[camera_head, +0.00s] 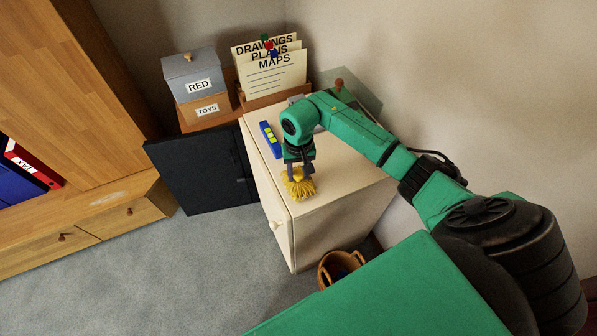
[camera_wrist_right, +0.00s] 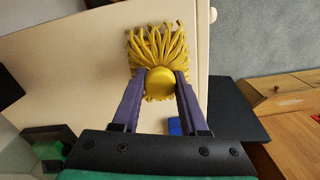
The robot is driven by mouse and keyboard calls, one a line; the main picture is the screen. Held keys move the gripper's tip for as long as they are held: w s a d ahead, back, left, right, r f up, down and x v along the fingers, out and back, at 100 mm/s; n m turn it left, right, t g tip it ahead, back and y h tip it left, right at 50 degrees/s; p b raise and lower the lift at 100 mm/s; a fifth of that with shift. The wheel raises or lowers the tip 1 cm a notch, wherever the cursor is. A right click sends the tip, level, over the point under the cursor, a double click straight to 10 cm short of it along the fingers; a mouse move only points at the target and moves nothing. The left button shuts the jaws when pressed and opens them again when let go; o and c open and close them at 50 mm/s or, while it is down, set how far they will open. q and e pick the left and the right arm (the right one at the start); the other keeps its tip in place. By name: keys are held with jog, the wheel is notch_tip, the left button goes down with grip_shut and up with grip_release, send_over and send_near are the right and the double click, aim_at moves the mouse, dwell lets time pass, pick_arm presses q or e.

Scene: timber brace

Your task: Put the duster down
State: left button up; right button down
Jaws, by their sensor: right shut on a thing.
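The duster (camera_head: 299,184) is yellow with a stringy, mop-like head. My right gripper (camera_head: 299,166) is shut on it, over the top of the white cabinet (camera_head: 345,185) near its left edge. In the right wrist view the duster (camera_wrist_right: 158,62) sits between the two purple fingers of the gripper (camera_wrist_right: 160,85), its strands spread away from them over the cabinet top. I cannot tell whether the strands touch the surface. My left gripper is not in view.
A blue item with yellow marks (camera_head: 270,139) lies on the cabinet top behind the duster. A file holder labelled DRAWINGS, PLANS, MAPS (camera_head: 272,75) and boxes RED (camera_head: 190,75) and TOYS (camera_head: 208,109) stand behind. A basket (camera_head: 325,271) is on the floor. The cabinet's front right top is clear.

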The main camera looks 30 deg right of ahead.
aim_at(299, 172)
jog(key=shift+f, duration=0.5)
jog(key=shift+f, duration=0.15)
jog(key=shift+f+b, duration=0.1)
jog(key=shift+b, duration=0.2)
jog(key=shift+c, duration=2.2)
grip_release()
jog(key=shift+r+p, duration=0.35)
jog(key=shift+r, duration=0.05)
notch_tip(299, 172, up, 12)
jog(key=b, duration=0.4)
jog(key=shift+f, duration=0.15)
